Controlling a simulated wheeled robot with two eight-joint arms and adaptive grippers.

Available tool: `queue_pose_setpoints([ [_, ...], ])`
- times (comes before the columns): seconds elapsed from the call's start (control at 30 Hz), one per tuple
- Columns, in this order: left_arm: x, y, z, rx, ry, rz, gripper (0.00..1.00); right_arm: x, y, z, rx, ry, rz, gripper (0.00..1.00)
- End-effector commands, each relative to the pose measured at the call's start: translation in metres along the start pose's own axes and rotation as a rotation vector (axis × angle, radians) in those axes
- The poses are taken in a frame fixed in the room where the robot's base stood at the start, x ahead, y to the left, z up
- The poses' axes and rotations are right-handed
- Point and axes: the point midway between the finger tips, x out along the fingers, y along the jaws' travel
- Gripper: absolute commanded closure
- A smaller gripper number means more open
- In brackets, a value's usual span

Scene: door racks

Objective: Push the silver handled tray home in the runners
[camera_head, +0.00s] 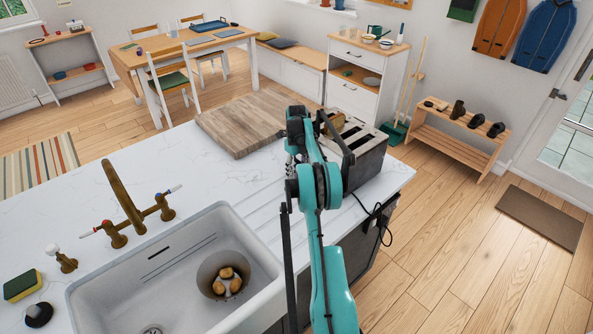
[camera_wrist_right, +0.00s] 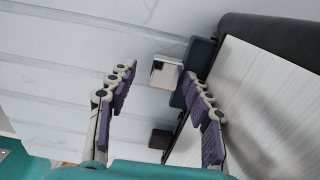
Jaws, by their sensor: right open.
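The toaster (camera_head: 366,150), with dark ends and slots on top, stands at the far right end of the white counter, partly behind my right arm. Its pale brushed metal side (camera_wrist_right: 262,95) fills the right of the wrist view. A small silver piece (camera_wrist_right: 166,74), apparently the tray's handle end, sticks out beside the toaster's dark end. I cannot tell how far the tray is out, and its runners are hidden. My right gripper (camera_wrist_right: 158,76) is open, its purple-padded fingers spread either side of the silver piece; contact is unclear. My left gripper is out of view.
A wooden board (camera_head: 245,122) lies left of the toaster. A white sink (camera_head: 120,295) holds a round pot (camera_head: 207,275) with several pale brown pieces. A brass tap (camera_head: 125,195) stands behind it. A black cord (camera_head: 378,208) hangs over the counter's right edge.

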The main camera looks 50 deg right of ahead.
Motion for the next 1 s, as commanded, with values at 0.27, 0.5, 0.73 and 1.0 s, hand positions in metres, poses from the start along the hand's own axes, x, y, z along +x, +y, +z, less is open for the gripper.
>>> queue_pose_setpoints([
  [0.27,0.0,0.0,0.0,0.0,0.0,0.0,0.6,-0.042,-0.002,-0.001,0.003,0.001,-0.003,0.43],
  [0.5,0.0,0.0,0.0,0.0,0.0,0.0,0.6,-0.093,0.0,0.0,0.001,0.001,-0.003,0.43],
  [0.73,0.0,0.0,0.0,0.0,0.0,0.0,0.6,-0.117,0.001,0.001,0.0,0.0,-0.002,0.43],
  [1.0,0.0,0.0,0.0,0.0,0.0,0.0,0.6,-0.12,0.002,0.001,-0.001,0.0,-0.002,0.43],
])
